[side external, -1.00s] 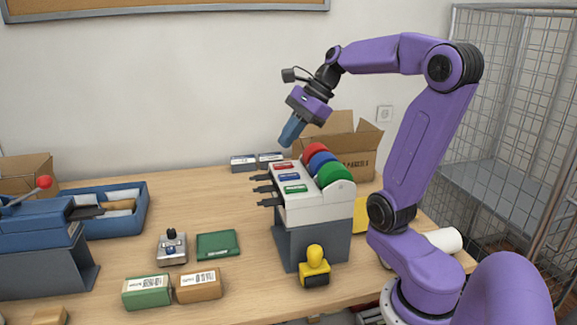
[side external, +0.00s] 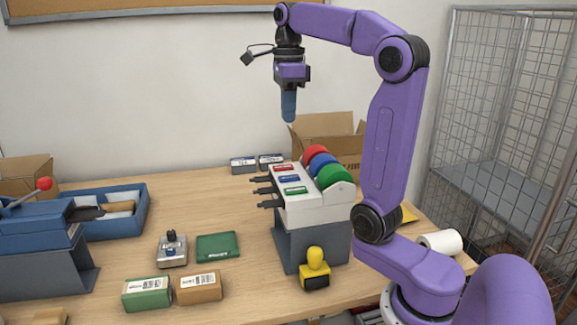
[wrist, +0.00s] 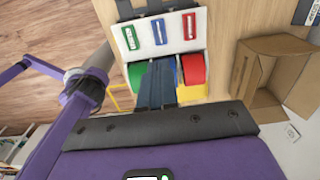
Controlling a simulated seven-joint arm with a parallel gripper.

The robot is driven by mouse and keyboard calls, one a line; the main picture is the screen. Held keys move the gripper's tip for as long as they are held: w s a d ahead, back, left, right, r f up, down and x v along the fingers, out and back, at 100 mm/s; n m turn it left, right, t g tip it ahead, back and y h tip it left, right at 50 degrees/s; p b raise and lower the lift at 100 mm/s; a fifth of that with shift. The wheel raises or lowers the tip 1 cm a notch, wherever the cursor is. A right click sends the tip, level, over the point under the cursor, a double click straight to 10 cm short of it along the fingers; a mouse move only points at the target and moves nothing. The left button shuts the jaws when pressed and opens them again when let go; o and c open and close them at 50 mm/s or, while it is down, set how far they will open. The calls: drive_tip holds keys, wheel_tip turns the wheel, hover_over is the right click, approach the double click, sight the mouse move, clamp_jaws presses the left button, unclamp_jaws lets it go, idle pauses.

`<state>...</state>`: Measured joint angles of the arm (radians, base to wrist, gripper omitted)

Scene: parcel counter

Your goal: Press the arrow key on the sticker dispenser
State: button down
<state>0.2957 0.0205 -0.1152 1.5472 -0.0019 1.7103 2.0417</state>
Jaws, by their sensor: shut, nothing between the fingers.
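The sticker dispenser (side external: 318,206) is a pale sloped unit on a grey base, with red, blue and green rolls at its back. Its top carries a red key (side external: 283,167), a blue key (side external: 289,178) and a green key (side external: 295,190). The wrist view also shows the green key (wrist: 131,39), blue key (wrist: 159,32) and red key (wrist: 190,26). Their markings are too small to read, so I cannot tell which bears an arrow. My gripper (side external: 288,121) is shut and empty, pointing down well above the dispenser. In the wrist view its fingers partly cover the blue roll.
A yellow-handled stamp (side external: 315,270) stands in front of the dispenser. An open cardboard box (side external: 340,138) is behind it. A green pad (side external: 217,247), a small grey device (side external: 172,250) and two small boxes lie to the left. A wire cage (side external: 500,140) stands at the right.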

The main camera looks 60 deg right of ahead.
sight(288, 177)
drive_tip(key=shift+f, duration=0.1)
wheel_tip(288, 177, down, 14)
drive_tip(key=shift+r, duration=0.1)
idle(0.5)
drive_tip(key=shift+s+f, duration=0.15)
drive_tip(key=shift+f, duration=0.9)
drive_tip(key=shift+r, duration=0.55)
wheel_tip(288, 177, up, 14)
idle(0.3)
